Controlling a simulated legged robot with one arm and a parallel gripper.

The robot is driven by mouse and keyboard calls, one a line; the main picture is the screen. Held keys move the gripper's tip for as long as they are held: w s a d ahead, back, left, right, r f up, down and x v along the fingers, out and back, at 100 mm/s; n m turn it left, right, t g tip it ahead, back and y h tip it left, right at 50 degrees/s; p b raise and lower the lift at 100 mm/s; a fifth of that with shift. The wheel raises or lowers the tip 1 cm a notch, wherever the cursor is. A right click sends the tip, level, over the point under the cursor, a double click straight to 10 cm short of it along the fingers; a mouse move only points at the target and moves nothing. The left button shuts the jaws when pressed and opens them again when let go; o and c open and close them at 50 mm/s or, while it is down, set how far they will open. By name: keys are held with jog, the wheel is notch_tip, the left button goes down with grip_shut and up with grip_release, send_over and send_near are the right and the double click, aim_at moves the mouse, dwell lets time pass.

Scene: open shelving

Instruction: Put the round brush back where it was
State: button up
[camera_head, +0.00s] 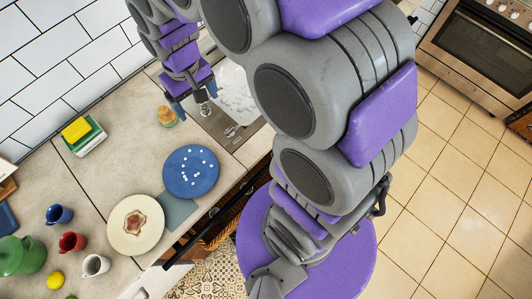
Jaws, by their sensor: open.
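A small round tan-and-green object (167,117), which looks like the round brush, sits on the counter just left of the sink. It is too small to make out bristles or a handle. My gripper (192,103) hangs over the counter and the left edge of the sink, just right of the brush. Its fingers are apart, and no held object shows between them. The left finger is close to the brush; I cannot tell whether they touch.
The metal sink (222,125) holds white foam. A blue plate with white dots (191,172) and a cream plate (136,224) lie on the counter. A sponge (76,129) is at the left, with mugs (72,243) and a green jug (20,256) nearer.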

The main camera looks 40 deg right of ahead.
jog(key=s+d+r, duration=0.1)
jog(key=s+d, duration=0.1)
jog(key=s, duration=0.9)
jog(key=s+d+r+m+g, duration=0.1)
jog(key=s+d+r, duration=0.1)
jog(key=s, duration=1)
jog(key=shift+d+m+g, duration=0.15)
jog(key=shift+m+g, duration=0.15)
jog(key=shift+a+f+b, duration=0.35)
jog(key=shift+f+b, duration=0.5)
